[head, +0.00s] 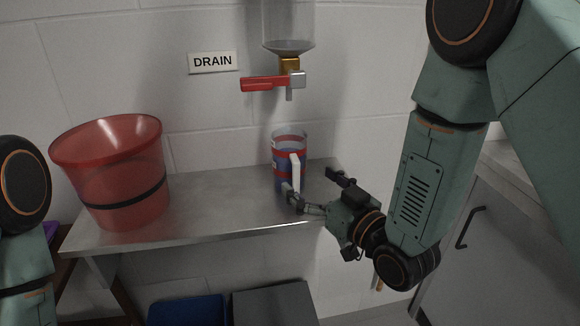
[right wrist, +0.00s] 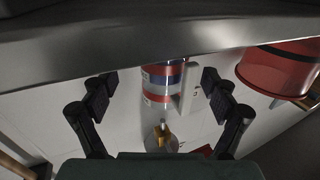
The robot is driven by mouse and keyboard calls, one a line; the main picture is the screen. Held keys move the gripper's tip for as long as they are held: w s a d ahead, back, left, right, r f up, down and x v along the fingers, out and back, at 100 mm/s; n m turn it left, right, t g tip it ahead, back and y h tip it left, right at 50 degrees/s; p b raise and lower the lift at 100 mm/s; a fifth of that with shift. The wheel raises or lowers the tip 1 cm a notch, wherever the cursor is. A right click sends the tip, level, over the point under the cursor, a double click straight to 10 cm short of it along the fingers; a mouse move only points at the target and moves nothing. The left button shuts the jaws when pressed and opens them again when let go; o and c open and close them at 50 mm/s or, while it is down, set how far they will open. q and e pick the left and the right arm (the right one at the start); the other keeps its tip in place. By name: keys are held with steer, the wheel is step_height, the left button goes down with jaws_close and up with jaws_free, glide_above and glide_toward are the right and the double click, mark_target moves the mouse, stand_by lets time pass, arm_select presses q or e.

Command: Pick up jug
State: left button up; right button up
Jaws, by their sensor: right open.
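The jug (head: 285,160), clear with red, white and blue bands and a white handle (head: 296,172), stands upright at the right part of the metal shelf. My right gripper (head: 314,184) is open and empty at the shelf's front right, its fingers pointing toward the jug. In the right wrist view, which is upside down, the jug (right wrist: 160,85) and its handle (right wrist: 189,88) appear between the spread fingers (right wrist: 159,79), with a gap on each side. My left gripper is out of view; only part of that arm shows at the left edge.
A red bucket (head: 125,178) with a black band stands on the shelf (head: 215,206) at the left. A clear tube with a red-handled valve (head: 265,83) hangs above the jug beside a DRAIN sign (head: 213,62). The shelf is clear between bucket and jug.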

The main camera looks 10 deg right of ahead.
steer(key=w, duration=0.1)
steer(key=w+a, duration=0.2)
steer(key=shift+w+a+r, duration=0.15)
steer(key=shift+a+r, duration=0.1)
steer(key=shift+w+d+f, duration=0.2)
steer(key=shift+w, duration=0.15)
steer(key=shift+s+a+r, duration=0.15)
steer(key=shift+a, duration=0.05)
steer(key=c, duration=0.4)
steer(key=shift+d, duration=0.15)
steer(key=c, duration=1.1)
